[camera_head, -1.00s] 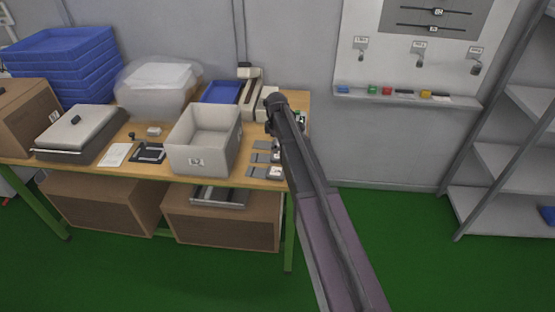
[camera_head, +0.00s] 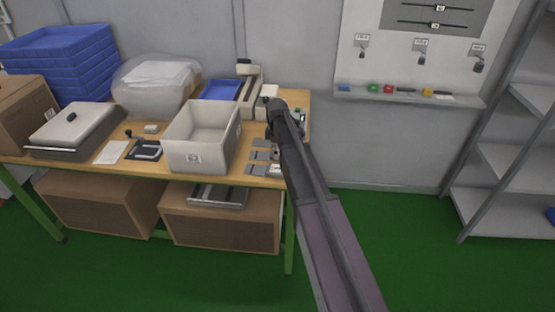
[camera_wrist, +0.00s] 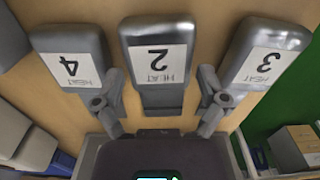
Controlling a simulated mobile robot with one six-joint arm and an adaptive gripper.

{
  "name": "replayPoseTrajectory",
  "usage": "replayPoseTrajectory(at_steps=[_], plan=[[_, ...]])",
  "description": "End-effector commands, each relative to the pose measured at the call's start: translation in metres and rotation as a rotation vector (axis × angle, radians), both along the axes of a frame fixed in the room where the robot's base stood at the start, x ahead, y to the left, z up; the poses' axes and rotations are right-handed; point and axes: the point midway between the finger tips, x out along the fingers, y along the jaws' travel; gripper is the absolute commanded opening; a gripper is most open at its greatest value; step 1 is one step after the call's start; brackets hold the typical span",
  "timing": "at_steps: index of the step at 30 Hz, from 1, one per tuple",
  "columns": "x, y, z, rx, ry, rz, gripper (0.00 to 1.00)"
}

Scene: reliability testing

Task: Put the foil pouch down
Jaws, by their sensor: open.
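Three grey metallic pieces with white labels, which look like foil pouches, show upside down in the wrist view. The middle one, HEAT 2 (camera_wrist: 158,65), lies between my fingers. In the head view, grey pieces (camera_head: 258,156) lie at the bench's right end. My arm covers part of that area and hides my fingertips.
The wooden bench (camera_head: 225,176) holds a grey open box (camera_head: 180,155) left of my arm. A cream device (camera_head: 247,92) and blue tray (camera_head: 221,91) stand behind. A grey shelf rack (camera_head: 487,160) is at far right, with clear green floor before it.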

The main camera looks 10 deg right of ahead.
Motion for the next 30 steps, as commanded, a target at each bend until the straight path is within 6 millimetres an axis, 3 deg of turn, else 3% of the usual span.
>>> replayPoseTrajectory(at_steps=[23,28,30], plan=[[-0.0001,-0.0002,-0.0066,0.0,0.0,0.0,0.91],[-0.0001,-0.0002,-0.0066,0.0,0.0,0.0,0.41],[-0.0001,-0.0003,-0.0066,0.0,0.0,0.0,0.31]])
